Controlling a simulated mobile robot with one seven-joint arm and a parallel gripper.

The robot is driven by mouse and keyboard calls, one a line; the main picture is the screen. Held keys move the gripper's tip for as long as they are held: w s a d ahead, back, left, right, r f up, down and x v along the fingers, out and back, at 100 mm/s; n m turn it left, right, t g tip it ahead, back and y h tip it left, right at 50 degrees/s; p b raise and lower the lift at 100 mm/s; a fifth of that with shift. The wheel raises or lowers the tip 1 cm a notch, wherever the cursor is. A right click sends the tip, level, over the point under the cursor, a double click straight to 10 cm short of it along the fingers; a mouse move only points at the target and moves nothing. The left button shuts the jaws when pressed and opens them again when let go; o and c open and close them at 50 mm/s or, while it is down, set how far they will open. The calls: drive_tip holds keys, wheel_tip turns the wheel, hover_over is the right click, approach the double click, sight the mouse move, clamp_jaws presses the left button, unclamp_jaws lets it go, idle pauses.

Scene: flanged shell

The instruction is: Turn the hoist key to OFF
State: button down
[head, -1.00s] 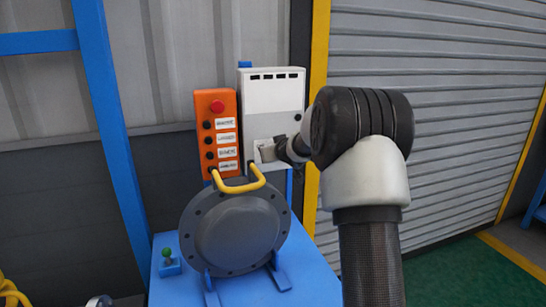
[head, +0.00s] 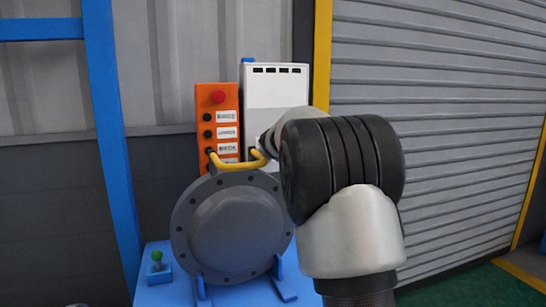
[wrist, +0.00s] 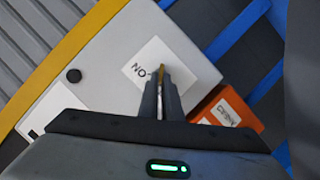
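The hoist key (wrist: 161,72) is a thin brass-coloured strip at the white label (wrist: 152,60) on the white control box. In the wrist view it stands between the two dark fingers of my gripper (wrist: 162,88), which look closed on it. The label shows letters that read like ON upside down, beside the key. Any OFF mark is hidden. In the head view the white box (head: 276,88) stands behind the flanged shell, and my arm hides the key and fingertips.
An orange button box (head: 217,110) with a red knob stands left of the white box. The grey flanged shell (head: 232,228) with a yellow handle (head: 238,165) sits in front on a blue bench (head: 152,293). A roller shutter (head: 450,120) is at the right.

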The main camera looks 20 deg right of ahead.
idle(0.3)
drive_tip(key=c, duration=2)
unclamp_jaws()
wheel_tip(320, 180, up, 10)
drive_tip(key=p, duration=0.5)
